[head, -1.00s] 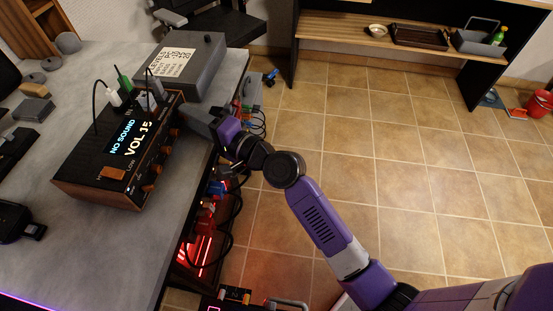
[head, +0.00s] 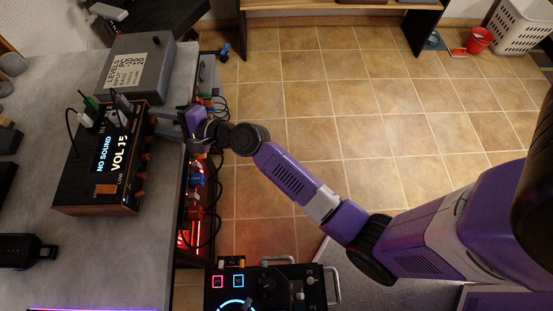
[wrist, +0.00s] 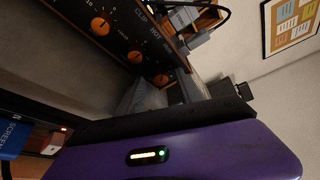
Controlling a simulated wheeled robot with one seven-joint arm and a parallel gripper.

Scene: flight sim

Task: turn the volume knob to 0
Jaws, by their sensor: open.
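The wood-sided amplifier (head: 95,185) sits on the grey desk, its display reading "NO SOUND" and "VOL 15". Its knobs line the side facing my arm. In the wrist view, orange knobs show on the dark panel: one near the top (wrist: 100,26), one in the middle (wrist: 135,57) and one close to my fingers (wrist: 158,79). I cannot tell which is the volume knob. My gripper (head: 160,122) is open at the desk's right edge, its fingers pointing at the far end of the knob side. The wrist view shows its grey fingers low in front of the panel; contact is unclear.
A grey box (head: 138,70) with a "LEVELS" label stands behind the amplifier. Cables (head: 72,130) plug into its top. Below the desk edge are coloured plugs and cables (head: 195,185). A control deck (head: 265,287) is at the bottom. The tiled floor at right is open.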

